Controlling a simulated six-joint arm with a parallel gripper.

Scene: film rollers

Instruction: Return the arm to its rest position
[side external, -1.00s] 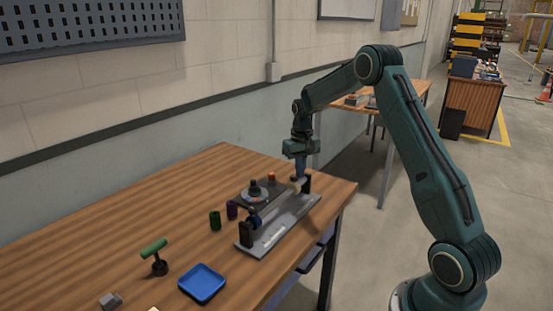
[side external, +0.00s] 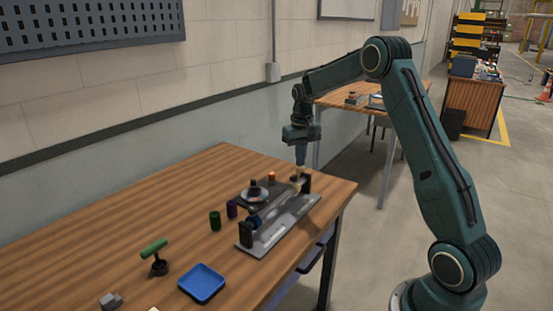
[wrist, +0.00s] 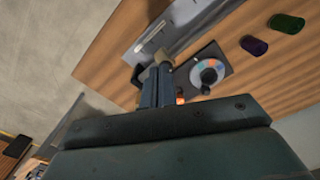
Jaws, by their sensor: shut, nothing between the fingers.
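My gripper (side external: 300,164) is shut and empty. It points down above the far right end of the grey roller fixture (side external: 284,226), close to its far upright. A small cream piece (side external: 297,184) sits by that upright, just under the fingertips; I cannot tell whether they touch it. In the wrist view the shut fingers (wrist: 155,80) overlap the fixture's edge, so part of it is hidden.
A dark plate with a disc (side external: 255,195) lies behind the fixture. A green cylinder (side external: 215,220) and a purple one (side external: 232,209) stand left of it. A green-handled tool (side external: 155,255) and blue tray (side external: 202,283) are at the front. Space above the table is open.

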